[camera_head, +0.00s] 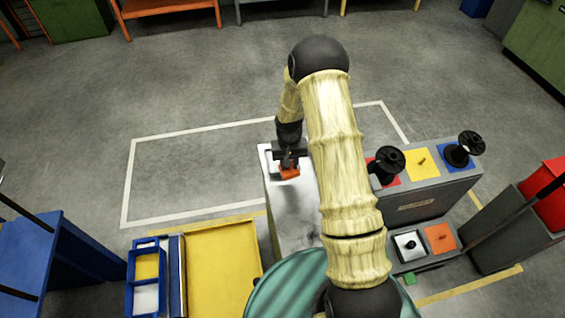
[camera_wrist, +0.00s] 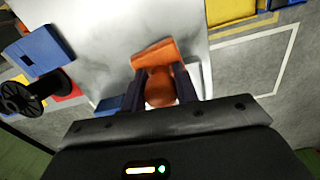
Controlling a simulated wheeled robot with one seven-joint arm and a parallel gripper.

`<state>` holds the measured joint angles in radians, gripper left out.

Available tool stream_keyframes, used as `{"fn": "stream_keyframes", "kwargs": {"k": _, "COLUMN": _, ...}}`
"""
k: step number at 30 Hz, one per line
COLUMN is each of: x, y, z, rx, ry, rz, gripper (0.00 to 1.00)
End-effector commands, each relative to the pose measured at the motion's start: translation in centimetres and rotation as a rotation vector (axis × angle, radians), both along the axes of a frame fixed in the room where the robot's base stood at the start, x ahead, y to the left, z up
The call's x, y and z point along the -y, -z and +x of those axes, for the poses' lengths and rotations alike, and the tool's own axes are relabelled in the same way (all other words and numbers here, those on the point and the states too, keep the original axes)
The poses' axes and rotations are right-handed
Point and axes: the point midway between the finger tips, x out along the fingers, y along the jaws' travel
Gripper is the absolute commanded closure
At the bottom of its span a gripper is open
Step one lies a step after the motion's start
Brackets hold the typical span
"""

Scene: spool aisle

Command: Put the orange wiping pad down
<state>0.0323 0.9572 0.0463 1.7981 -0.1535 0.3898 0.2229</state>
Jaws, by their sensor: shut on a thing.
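The orange wiping pad (camera_head: 289,173) is at the far end of a narrow pale worktop (camera_head: 290,215). My gripper (camera_head: 288,161) is above it, pointing down. In the wrist view, the two dark fingers of my gripper (camera_wrist: 160,92) are closed on the rounded orange-brown grip of the pad (camera_wrist: 153,54). The flat part of the pad sticks out past the fingertips. I cannot tell whether its underside touches the surface. A white-edged piece (camera_head: 265,158) shows at the worktop's far end, partly hidden by my gripper and pad.
Right of the worktop is a grey stand (camera_head: 425,203) with black spools (camera_head: 390,159) on coloured squares. A yellow tray (camera_head: 222,270) and blue bins (camera_head: 146,270) are at left. A red box (camera_head: 545,200) is far right. Open floor lies beyond the worktop.

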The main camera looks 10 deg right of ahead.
Motion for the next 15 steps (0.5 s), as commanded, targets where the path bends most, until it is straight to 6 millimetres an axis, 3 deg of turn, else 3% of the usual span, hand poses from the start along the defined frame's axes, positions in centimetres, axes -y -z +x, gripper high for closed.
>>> {"fn": "stream_keyframes", "kwargs": {"k": 1, "x": 0.0, "y": -0.5, "z": 1.6, "rx": 0.007, "ry": 0.021, "rz": -0.001, "gripper": 0.92}}
{"fn": "stream_keyframes", "kwargs": {"k": 6, "x": -0.2, "y": -2.9, "z": 5.7, "rx": 0.007, "ry": 0.083, "rz": 0.005, "gripper": 0.92}}
{"fn": "stream_keyframes", "kwargs": {"k": 10, "x": -0.4, "y": -4.5, "z": 7.7, "rx": 0.004, "ry": 0.12, "rz": 0.014, "gripper": 0.92}}
{"fn": "stream_keyframes", "kwargs": {"k": 15, "x": -0.5, "y": -5.5, "z": 8.5, "rx": 0.0, "ry": 0.138, "rz": 0.021, "gripper": 0.92}}
